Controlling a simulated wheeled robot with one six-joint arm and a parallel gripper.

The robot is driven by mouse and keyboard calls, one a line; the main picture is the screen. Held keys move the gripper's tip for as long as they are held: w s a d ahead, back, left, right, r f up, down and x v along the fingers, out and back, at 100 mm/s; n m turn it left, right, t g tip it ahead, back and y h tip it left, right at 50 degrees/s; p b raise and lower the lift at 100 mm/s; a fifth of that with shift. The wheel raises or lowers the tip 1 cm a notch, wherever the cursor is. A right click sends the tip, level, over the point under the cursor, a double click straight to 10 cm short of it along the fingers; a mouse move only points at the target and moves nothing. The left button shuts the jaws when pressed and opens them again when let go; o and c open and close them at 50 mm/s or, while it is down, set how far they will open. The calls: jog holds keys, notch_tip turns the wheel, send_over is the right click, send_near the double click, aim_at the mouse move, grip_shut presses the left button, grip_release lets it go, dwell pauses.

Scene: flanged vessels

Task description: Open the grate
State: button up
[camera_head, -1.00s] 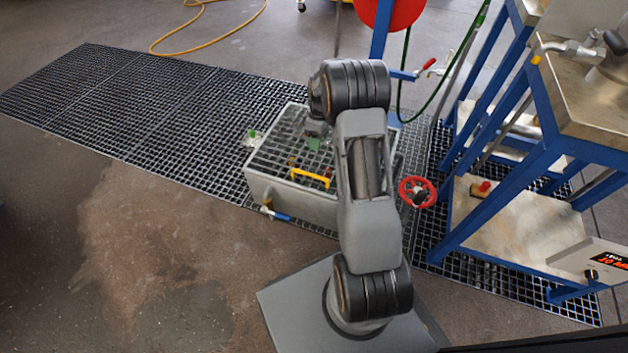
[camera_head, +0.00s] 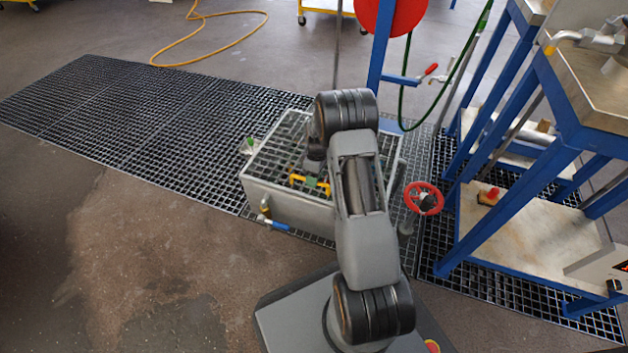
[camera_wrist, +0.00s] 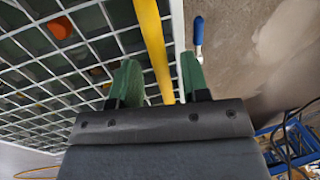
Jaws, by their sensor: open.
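The grate (camera_head: 281,134) is a metal lattice lying closed on top of a grey box (camera_head: 290,203). A yellow handle (camera_head: 300,180) sits along its near edge; my arm hides part of it. In the wrist view the grate (camera_wrist: 52,62) fills the left side. The yellow handle (camera_wrist: 153,42) runs between the green fingers of my gripper (camera_wrist: 160,80). The fingers are apart, one on each side of the handle, with visible gaps. In the head view my gripper is mostly hidden behind my arm, over the grate.
A red handwheel (camera_head: 424,198) stands right of the box. A blue-handled valve (camera_head: 274,224) sticks out at the box's front. A blue-framed bench (camera_head: 530,215) stands to the right. Floor grating (camera_head: 130,115) stretches left, and bare floor lies in front.

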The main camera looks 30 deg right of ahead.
jog(key=shift+f, duration=0.15)
grip_shut()
dwell(0.4)
